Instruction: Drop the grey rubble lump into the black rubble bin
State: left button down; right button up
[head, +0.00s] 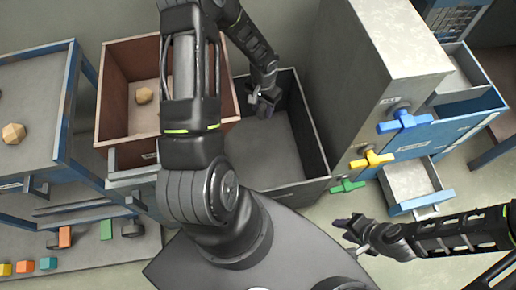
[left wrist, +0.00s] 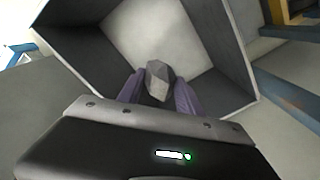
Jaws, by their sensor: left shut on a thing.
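The grey rubble lump (left wrist: 158,80) is between the purple fingers of my left gripper (left wrist: 158,92) in the left wrist view. The gripper is shut on it. The black rubble bin (head: 312,138) is an open, dark box right of centre in the head view. My left gripper (head: 264,101) hangs over the bin's far left part there, and the lump is hard to make out. In the left wrist view the bin's wall (left wrist: 80,60) frames the lump, with the pale bin floor beyond it. My right gripper (head: 346,232) is empty, fingers apart, low at the right.
A brown-red bin (head: 116,95) with a tan lump (head: 144,95) stands left of the black bin. A blue-framed table (head: 62,115) at the left holds another tan lump (head: 13,133). A grey cabinet (head: 350,90) with coloured handles stands close to the black bin's right side.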

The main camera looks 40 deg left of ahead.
pick_arm(q)
jog(key=shift+a+f, duration=0.1)
jog(key=shift+f, duration=0.05)
notch_tip(320, 180, down, 6)
jog(key=b, duration=0.4)
dwell(0.4)
jog(key=c, duration=0.7)
grip_release()
jog(key=shift+r, duration=0.2)
jog(key=shift+r+p, duration=0.45)
jog(key=shift+r, duration=3.35)
